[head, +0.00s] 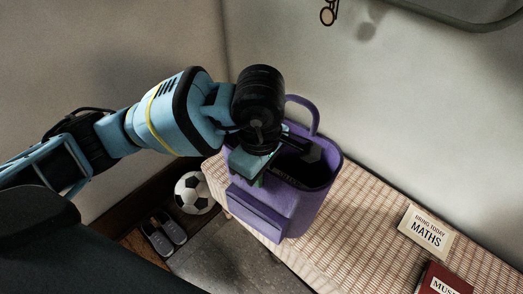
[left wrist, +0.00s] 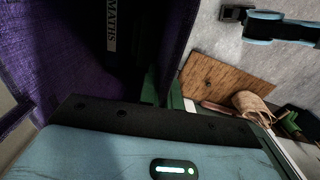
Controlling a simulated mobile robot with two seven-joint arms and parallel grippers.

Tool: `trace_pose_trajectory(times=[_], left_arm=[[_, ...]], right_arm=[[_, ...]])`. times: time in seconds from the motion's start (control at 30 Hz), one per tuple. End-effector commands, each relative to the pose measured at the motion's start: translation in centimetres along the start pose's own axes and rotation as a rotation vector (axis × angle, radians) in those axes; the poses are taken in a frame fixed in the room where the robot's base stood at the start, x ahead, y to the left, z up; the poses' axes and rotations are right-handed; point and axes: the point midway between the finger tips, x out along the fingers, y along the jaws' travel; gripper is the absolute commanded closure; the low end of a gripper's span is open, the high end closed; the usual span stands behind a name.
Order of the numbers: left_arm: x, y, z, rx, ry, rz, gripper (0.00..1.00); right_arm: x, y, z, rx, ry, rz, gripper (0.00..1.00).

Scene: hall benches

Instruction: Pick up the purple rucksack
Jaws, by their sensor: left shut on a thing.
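The purple rucksack (head: 265,213) is upright with its top open, over the woven bench top (head: 352,207). Its handle loop stands up at the back. I cannot tell whether its base touches the bench. My left gripper (head: 254,163) reaches in from the left and is shut on the rucksack's near rim; the wrist hides part of the opening. In the left wrist view the rucksack's purple side (left wrist: 62,60) fills the left, and a dark book spine marked MATHS (left wrist: 111,25) shows inside. My right gripper does not clearly show.
A card reading MATHS (head: 425,232) and a red book (head: 443,280) lie on the bench to the right. A football (head: 194,193) and grey shoes (head: 165,234) are on the floor at left. A wall rises close behind the bench.

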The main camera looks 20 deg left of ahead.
Motion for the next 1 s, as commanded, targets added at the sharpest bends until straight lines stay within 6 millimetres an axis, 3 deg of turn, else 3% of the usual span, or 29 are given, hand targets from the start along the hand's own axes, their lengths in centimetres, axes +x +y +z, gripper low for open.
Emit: trace_pose_trajectory(times=[0.2, 0.4, 1.0], left_arm=[[-0.6, -3.7, 2.3, 0.004, -0.001, 0.005, 1.0], [-0.8, -5.5, 3.5, 0.001, -0.002, 0.005, 1.0], [-0.8, -6.2, 3.8, -0.001, -0.001, 0.005, 1.0]], right_arm=[[-0.6, -0.3, 0.0, 0.002, -0.003, -0.004, 0.5], [-0.8, -0.4, 0.0, 0.003, -0.004, -0.004, 0.5], [-0.6, -0.2, -0.5, 0.002, 0.006, -0.001, 0.5]])
